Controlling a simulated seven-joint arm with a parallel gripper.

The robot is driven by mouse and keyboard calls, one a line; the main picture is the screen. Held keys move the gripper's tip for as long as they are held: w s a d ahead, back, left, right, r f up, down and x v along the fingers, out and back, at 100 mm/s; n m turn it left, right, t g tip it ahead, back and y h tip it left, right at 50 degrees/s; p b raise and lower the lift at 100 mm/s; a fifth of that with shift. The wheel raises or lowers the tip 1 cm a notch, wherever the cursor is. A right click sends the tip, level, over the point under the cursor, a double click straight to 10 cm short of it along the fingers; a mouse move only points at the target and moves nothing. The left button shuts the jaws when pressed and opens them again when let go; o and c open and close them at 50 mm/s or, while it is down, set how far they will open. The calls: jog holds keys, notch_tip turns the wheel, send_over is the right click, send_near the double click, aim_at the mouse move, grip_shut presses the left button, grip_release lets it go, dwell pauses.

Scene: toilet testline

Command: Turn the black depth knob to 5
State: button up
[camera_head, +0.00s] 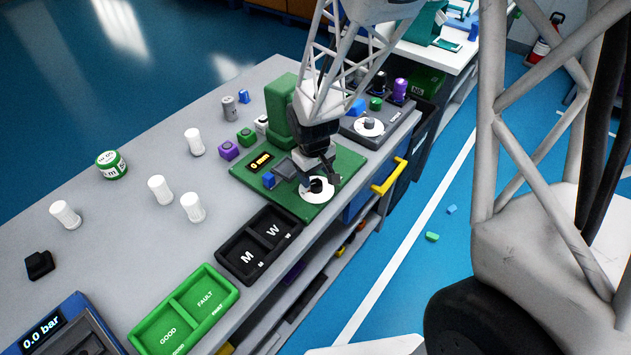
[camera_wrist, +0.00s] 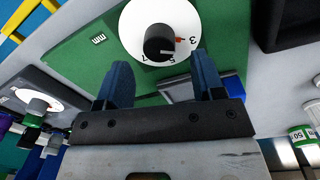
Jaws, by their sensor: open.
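The black depth knob (camera_wrist: 159,42) stands in the middle of a white round dial (camera_wrist: 135,22) on a green plate (camera_wrist: 85,55). In the head view the knob (camera_head: 316,185) is partly hidden by my gripper (camera_head: 322,176). In the wrist view my gripper (camera_wrist: 161,60) is open, its blue fingers apart, with the knob just beyond the tips. I see no contact.
A green column (camera_head: 281,105), a display (camera_head: 261,162) and a blue block (camera_head: 269,180) stand near the dial. A grey panel with another white dial (camera_head: 369,127) lies behind. A black M/W tray (camera_head: 246,259) is in front. White cylinders (camera_head: 160,190) stand to the left.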

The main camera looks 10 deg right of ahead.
aim_at(316, 182)
jog(key=shift+d+f, duration=0.1)
jog(key=shift+f, duration=1.8)
jog(key=shift+c, duration=0.3)
jog(key=c, duration=0.9)
jog(key=shift+o, duration=0.2)
